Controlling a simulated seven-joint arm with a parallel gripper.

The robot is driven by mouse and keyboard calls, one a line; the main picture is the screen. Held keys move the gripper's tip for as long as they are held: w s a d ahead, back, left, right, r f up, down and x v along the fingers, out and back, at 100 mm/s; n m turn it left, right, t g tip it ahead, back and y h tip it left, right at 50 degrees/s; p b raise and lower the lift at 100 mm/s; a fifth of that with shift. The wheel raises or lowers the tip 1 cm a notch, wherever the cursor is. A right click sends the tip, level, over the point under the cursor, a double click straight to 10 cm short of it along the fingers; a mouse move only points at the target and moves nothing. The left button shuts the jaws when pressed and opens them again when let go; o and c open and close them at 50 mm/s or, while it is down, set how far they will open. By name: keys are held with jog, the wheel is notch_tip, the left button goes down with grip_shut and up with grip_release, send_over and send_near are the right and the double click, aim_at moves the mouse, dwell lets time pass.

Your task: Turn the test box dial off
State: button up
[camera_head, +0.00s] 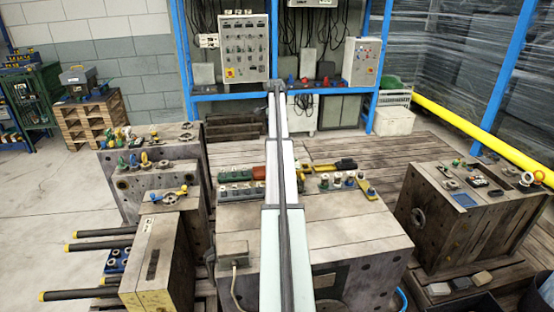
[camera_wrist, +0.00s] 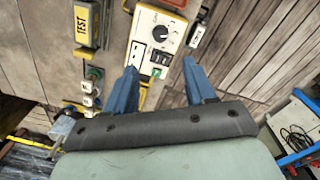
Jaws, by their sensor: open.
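In the wrist view, a white-faced box (camera_wrist: 149,50) with yellow edges carries a round black dial (camera_wrist: 160,34). A pale mark on the dial points toward the upper right, and the lettering around it is too small to read. Below the dial are a dark socket and a small green-lit part. My gripper (camera_wrist: 160,78) is open, with its two blue fingers on either side of the box's lower part and the dial ahead of the gap. I cannot tell whether the fingers touch the box. In the head view my arm hides this area.
In the head view, the central block (camera_head: 345,222) holds a green case (camera_head: 234,174) and several small fittings. Another block (camera_head: 478,215) stands right, with bare planks between. A wall control panel (camera_head: 243,48) hangs behind.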

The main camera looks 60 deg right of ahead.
notch_tip(320, 180, down, 13)
jog(key=shift+s+f, duration=0.1)
jog(key=shift+f, duration=0.1)
dwell(0.4)
jog(key=shift+c, duration=0.2)
grip_shut()
